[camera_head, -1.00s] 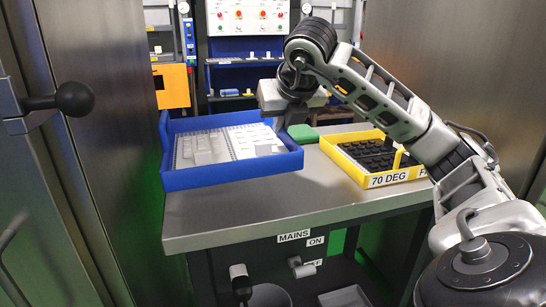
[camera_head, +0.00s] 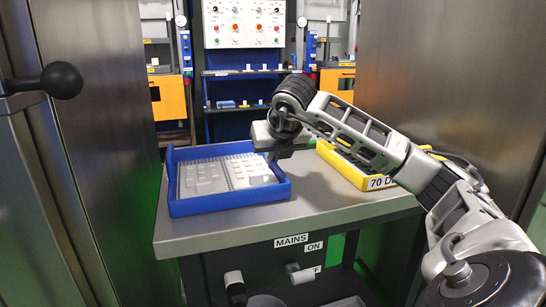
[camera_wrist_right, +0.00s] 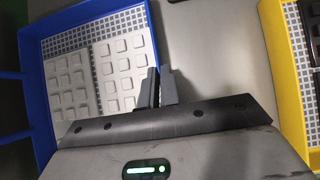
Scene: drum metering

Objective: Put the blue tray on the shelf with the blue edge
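The blue tray (camera_head: 232,203) stands at the left of the steel table in the head view, appearing level and resting on it. It holds white blocks on a grey grid. My right gripper (camera_head: 277,156) is at the tray's right wall. In the right wrist view the gripper (camera_wrist_right: 161,86) has its fingers close together, apparently with the wall of the blue tray (camera_wrist_right: 33,95) between them. A rack with blue-backed shelves (camera_head: 243,73) is at the back, beyond the table; its edge colours are hard to make out. My left gripper is not in view.
A yellow tray (camera_head: 352,174) labelled 70 D stands to the right on the steel table (camera_head: 225,233), partly hidden by my right arm. Tall metal panels flank the table on both sides. A ball-ended handle (camera_head: 62,81) sticks out at left. Orange boxes (camera_head: 168,98) stand beside the rack.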

